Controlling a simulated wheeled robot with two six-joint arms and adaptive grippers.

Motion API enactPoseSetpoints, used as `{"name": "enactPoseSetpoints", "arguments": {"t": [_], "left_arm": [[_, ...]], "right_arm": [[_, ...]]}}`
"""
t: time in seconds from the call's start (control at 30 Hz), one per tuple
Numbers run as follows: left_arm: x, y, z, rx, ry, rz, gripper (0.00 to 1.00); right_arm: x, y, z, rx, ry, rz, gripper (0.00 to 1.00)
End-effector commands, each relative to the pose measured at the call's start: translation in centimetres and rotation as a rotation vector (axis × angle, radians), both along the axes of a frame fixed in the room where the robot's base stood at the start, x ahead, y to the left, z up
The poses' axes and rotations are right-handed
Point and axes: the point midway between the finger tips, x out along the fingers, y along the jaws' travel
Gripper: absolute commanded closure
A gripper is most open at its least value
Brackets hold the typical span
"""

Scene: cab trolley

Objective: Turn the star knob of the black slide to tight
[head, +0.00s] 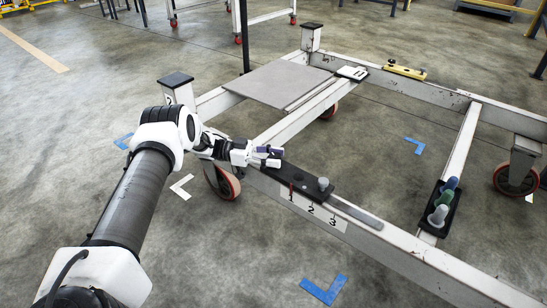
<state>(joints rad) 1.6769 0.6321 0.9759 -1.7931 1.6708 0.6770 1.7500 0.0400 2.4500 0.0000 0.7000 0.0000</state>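The black slide (298,180) lies along the top of the near white beam, above a label with 1, 2 and 3. A grey upright knob (323,184) stands near its right end; its shape is too small to tell whether it is a star. My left gripper (269,156) is at the slide's left end, to the left of the grey knob and apart from it. A small dark purple patch shows at its fingertips; I cannot tell whether it is a held part. The finger gap is too small to read. My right gripper is not in view.
The white trolley frame (420,262) has a grey plate (280,83) at its far left. A yellow slide (404,72) and a small white plate (352,73) sit on the far beam. A black holder (428,222) with coloured pegs is at the right. A corner post (178,94) stands near my arm.

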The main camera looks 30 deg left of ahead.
Motion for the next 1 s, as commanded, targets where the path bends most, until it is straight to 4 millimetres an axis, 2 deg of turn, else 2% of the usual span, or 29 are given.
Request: {"name": "enactPoseSetpoints", "arguments": {"t": [0.33, 0.43, 0.57, 0.8, 0.9, 1.0], "left_arm": [[0.0, 0.1, 0.0, 0.000, 0.000, 0.001, 0.34], [-0.3, 0.7, 0.0, 0.000, -0.001, 0.002, 0.34], [-1.3, 3.0, -0.1, 0.001, 0.000, 0.003, 0.34], [-3.6, 8.7, -0.1, 0.004, 0.000, 0.002, 0.34], [-4.2, 10.2, -0.1, 0.003, -0.001, 0.001, 0.34], [-4.5, 10.9, -0.1, 0.001, 0.000, 0.000, 0.34]], "right_arm": [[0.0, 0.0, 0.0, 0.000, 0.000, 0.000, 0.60], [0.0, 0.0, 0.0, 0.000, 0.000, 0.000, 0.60], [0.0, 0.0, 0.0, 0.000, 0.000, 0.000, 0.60], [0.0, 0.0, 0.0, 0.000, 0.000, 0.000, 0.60], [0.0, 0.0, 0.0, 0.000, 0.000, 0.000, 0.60], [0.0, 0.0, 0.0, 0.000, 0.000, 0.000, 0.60]]}}
